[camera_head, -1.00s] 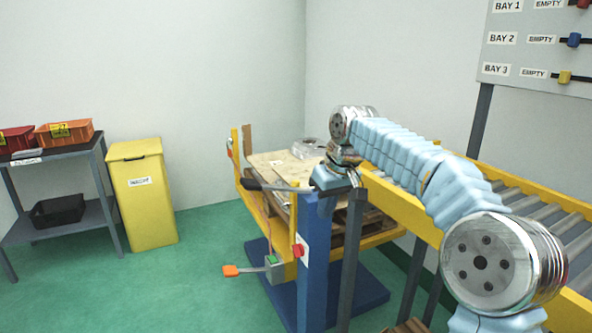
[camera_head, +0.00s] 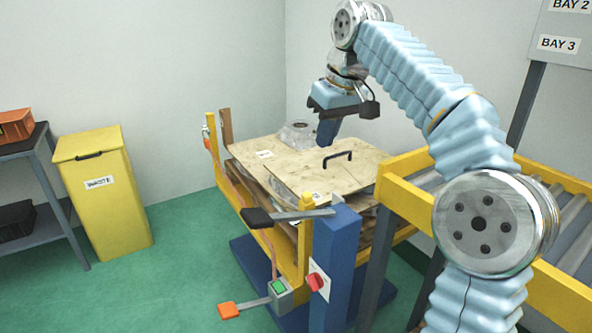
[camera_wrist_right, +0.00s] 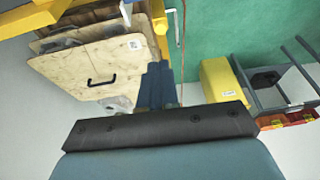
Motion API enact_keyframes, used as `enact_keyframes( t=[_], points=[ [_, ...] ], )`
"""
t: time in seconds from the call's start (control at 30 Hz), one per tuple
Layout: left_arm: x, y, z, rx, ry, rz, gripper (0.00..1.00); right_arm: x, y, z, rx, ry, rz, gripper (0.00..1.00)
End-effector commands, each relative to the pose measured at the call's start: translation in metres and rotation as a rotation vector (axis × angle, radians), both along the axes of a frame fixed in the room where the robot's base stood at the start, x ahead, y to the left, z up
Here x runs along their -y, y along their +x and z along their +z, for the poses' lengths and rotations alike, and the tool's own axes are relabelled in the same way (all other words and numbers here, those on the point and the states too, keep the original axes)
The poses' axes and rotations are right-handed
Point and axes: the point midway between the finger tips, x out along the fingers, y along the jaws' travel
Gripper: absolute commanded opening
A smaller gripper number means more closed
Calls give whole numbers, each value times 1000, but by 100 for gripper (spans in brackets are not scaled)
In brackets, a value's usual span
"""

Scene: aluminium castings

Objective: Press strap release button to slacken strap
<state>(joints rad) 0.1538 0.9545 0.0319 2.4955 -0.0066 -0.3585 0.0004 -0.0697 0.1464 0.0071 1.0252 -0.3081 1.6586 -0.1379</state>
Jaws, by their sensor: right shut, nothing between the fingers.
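My right gripper (camera_head: 328,132) hangs fingers-down above the far part of the plywood-topped pallet stack (camera_head: 285,165), shut and empty. Its blue-grey fingers (camera_wrist_right: 158,84) also show shut in the right wrist view. A grey box with a green button (camera_head: 279,287) sits low on the yellow frame (camera_head: 303,240), beside an orange-tipped pedal or lever (camera_head: 229,310). A red knob (camera_head: 316,282) is on a white plate on the blue post (camera_head: 338,250). Which control is the strap release is not labelled legibly. A thin orange-brown strap (camera_head: 272,255) runs along the frame. My left gripper is not in view.
A black-gripped lever (camera_head: 258,217) sticks out left from the blue post top. A black handle (camera_head: 337,158) stands on the plywood. The yellow-railed roller conveyor (camera_head: 555,215) is at the right. A yellow waste bin (camera_head: 105,200) stands left; green floor between is clear.

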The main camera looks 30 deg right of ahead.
Motion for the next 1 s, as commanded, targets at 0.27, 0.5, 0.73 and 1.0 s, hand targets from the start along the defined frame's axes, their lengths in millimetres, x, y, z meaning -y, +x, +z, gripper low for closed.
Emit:
enact_keyframes(
  t=[0.27, 0.5, 0.73, 1.0],
  points=[
    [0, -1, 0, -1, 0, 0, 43, 0, 0, 0, 0, 0, 0, 0],
    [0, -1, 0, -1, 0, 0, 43, 0, 1, -4, -1, 0, 0, 0],
    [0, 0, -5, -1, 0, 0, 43, -2, 12, -41, -5, 1, 0, 0],
    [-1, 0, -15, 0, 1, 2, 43, -5, 30, -95, -4, 0, -1, 0]
  ],
)
